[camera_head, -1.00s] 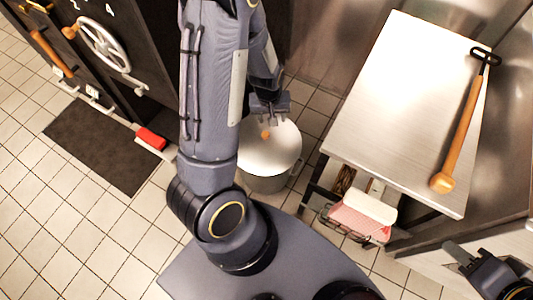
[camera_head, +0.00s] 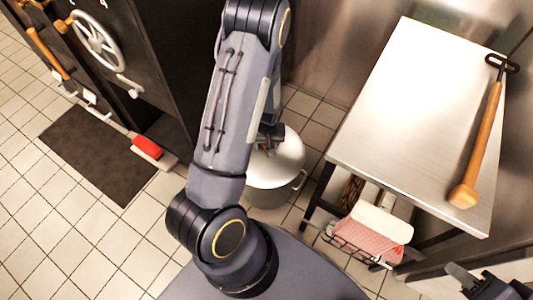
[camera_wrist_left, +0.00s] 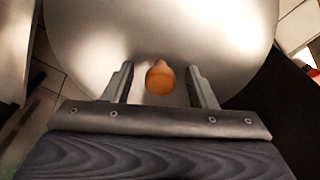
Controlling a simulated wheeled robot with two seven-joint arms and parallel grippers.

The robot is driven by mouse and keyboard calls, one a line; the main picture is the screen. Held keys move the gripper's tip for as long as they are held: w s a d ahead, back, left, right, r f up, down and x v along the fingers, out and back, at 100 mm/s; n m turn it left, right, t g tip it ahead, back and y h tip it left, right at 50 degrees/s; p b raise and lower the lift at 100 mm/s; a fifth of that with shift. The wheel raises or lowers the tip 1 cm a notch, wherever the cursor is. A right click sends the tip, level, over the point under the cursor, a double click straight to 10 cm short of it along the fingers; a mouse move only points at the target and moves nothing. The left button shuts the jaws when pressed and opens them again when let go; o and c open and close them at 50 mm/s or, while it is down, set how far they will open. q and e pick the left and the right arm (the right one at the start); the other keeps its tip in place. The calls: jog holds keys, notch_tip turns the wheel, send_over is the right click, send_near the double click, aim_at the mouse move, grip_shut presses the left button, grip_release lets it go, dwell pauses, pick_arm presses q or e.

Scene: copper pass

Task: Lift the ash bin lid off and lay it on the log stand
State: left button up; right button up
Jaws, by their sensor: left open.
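The ash bin (camera_head: 272,192) is a round, pale metal bin with a side handle, standing on the tiled floor. Its shiny domed lid (camera_head: 290,155) is on top, with a small orange-brown knob. In the left wrist view the lid (camera_wrist_left: 215,30) fills the upper part and the knob (camera_wrist_left: 160,78) shows between my left fingers. My left gripper (camera_wrist_left: 160,85) is open, with a gap on each side of the knob. In the head view my arm partly covers the lid. The steel-topped stand (camera_head: 400,110), apparently the log stand, is to the right. My right gripper (camera_head: 470,283) is partly visible at the lower right.
A wooden-handled tool (camera_head: 478,145) lies along the stand top's right side; the rest is clear. A wire basket with a red-checked cloth (camera_head: 372,240) sits under its near edge. A dark oven front with a wheel (camera_head: 97,42), a mat (camera_head: 97,152) and a red brush (camera_head: 147,147) are left.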

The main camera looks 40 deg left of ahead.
pick_arm(q)
grip_shut()
dwell(0.4)
notch_tip(320, 180, up, 9)
jog(key=p, duration=0.4)
jog(key=shift+r, duration=0.55)
